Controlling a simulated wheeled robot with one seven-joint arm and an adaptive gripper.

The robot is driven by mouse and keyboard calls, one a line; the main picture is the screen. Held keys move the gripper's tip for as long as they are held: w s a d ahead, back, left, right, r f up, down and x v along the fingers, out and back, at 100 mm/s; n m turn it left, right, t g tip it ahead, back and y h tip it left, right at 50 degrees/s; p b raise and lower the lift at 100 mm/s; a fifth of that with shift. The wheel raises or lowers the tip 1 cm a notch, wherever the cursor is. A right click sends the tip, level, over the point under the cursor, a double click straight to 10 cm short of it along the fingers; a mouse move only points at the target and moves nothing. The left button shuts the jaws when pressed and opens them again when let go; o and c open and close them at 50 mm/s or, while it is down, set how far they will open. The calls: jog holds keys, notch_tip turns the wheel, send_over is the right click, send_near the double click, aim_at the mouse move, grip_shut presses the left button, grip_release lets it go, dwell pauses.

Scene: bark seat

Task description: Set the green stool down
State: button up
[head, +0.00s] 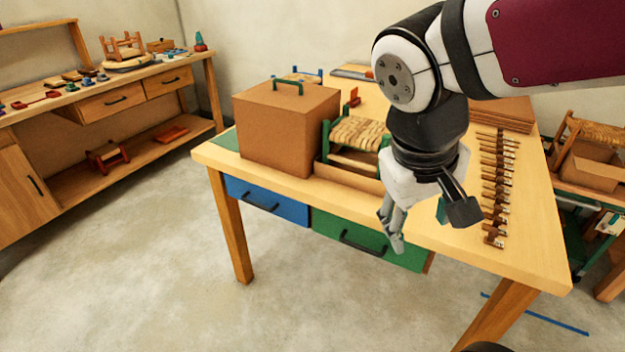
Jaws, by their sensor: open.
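The green stool (357,133) has a woven straw seat and green legs. It stands upright in a low open tray (346,177) on the wooden table (460,246), just right of a large brown box. My arm hides its right side. My gripper (394,237) hangs in front of the table's front edge, to the right of the stool and nearer to me. Its fingers point down, are open and look empty. A small green piece (441,210) shows beside the gripper; I cannot tell what it belongs to.
The brown box (287,127) with a green handle fills the table's left side. A row of several small tools (494,190) lies along the right side. Blue (266,202) and green (366,243) drawers are shut below. A workbench (115,100) stands at left. The floor in front is clear.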

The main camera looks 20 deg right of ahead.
jog(key=s+a+r+n+t+y, duration=0.1)
jog(key=s+a+t+y, duration=0.1)
jog(key=a, duration=0.6)
jog(key=shift+s+r+y, duration=0.3)
jog(key=shift+s+y, duration=0.35)
jog(key=shift+y, duration=0.05)
jog(key=shift+a, duration=0.1)
notch_tip(320, 180, up, 3)
jog(key=t+p, duration=0.1)
jog(key=p, duration=0.1)
jog(key=shift+r+p, duration=0.1)
jog(key=shift+p, duration=0.2)
